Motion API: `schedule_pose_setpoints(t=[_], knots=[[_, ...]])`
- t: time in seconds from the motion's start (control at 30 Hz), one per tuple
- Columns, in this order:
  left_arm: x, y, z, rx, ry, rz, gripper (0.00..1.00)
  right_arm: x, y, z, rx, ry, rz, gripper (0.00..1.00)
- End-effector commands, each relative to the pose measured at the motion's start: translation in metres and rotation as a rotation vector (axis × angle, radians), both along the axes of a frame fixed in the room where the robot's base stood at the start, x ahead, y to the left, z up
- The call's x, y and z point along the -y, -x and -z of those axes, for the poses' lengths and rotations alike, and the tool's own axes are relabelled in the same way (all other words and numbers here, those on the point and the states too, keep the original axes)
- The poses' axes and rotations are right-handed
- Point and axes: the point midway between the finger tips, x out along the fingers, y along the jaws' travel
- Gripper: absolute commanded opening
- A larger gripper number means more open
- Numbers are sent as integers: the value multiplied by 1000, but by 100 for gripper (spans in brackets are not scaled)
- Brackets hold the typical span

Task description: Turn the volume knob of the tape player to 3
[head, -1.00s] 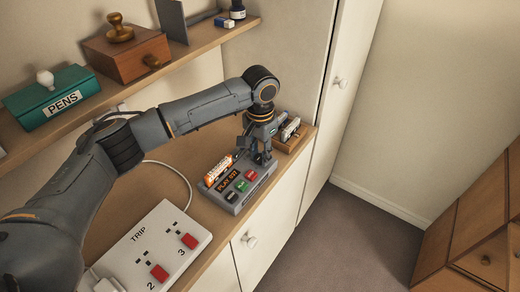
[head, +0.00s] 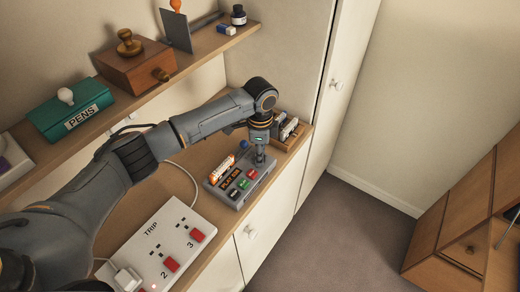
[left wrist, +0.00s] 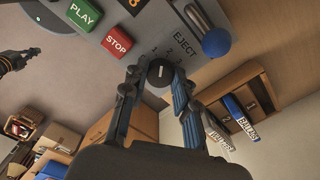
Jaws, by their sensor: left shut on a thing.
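The grey tape player (head: 238,201) lies on the desk, with its PLAY and STOP buttons also clear in the left wrist view (left wrist: 150,30). My left gripper (head: 260,160) points down at its far right end. In the left wrist view, its fingers (left wrist: 158,82) are shut on the round black volume knob (left wrist: 160,72), one on each side. The knob has a white mark line, and small numbers are printed beside it. I cannot tell which number the mark points to. A dark jointed part, likely my right gripper (left wrist: 14,60), shows at the left edge.
The blue-tipped EJECT lever (left wrist: 216,43) stands close beside the gripper. A wooden tray (head: 291,134) of cassettes is just behind it. A white TRIP power strip (head: 160,245) lies nearer on the desk. A shelf (head: 150,92) runs above the desk.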

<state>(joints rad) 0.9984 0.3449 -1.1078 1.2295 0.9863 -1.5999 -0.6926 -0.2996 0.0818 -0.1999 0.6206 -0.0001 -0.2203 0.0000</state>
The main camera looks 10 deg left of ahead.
Motion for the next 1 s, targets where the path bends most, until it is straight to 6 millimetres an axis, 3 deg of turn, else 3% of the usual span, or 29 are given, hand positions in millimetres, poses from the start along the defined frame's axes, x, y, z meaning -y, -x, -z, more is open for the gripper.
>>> schedule_pose_setpoints(t=[0.4, 1.0], knots=[[2, 1, 0, -2, 2, 396, 0, 0, 0, -12, 0, -1, 0, 0], [1, 1, 2, -3, 3, 899, 0, -3, 1, -14, -1, -4, 1, 0]])
